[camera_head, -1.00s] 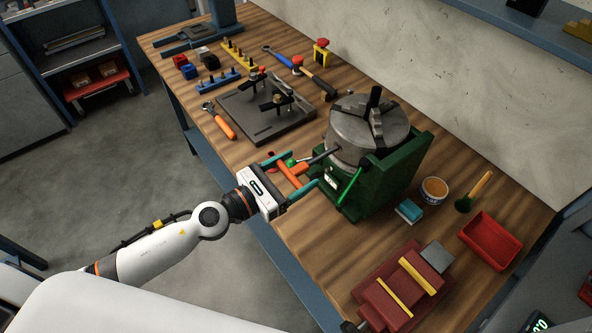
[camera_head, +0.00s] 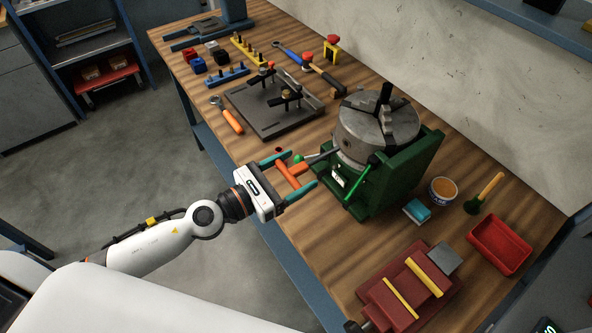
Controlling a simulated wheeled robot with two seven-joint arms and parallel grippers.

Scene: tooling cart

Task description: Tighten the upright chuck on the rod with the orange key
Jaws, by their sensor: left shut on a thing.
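The chuck (camera_head: 362,136) is a grey metal cylinder, facing up in a green stand (camera_head: 414,170). A dark rod (camera_head: 385,93) stands upright among its jaws. My left gripper (camera_head: 289,176) is shut on the orange key (camera_head: 286,174), with teal fingers on either side of its crossbar handle. The key's dark shaft (camera_head: 321,157) points right toward the chuck's side. Its tip is close to the chuck wall; I cannot tell whether it touches or sits in a socket. My right gripper is out of view.
A green-handled lever (camera_head: 357,186) is on the stand's front. A dark fixture plate (camera_head: 270,112) and an orange-handled wrench (camera_head: 231,121) lie behind. A red vise (camera_head: 405,288), teal block (camera_head: 417,211), tin (camera_head: 442,190), brush (camera_head: 484,192) and red tray (camera_head: 499,244) are to the right.

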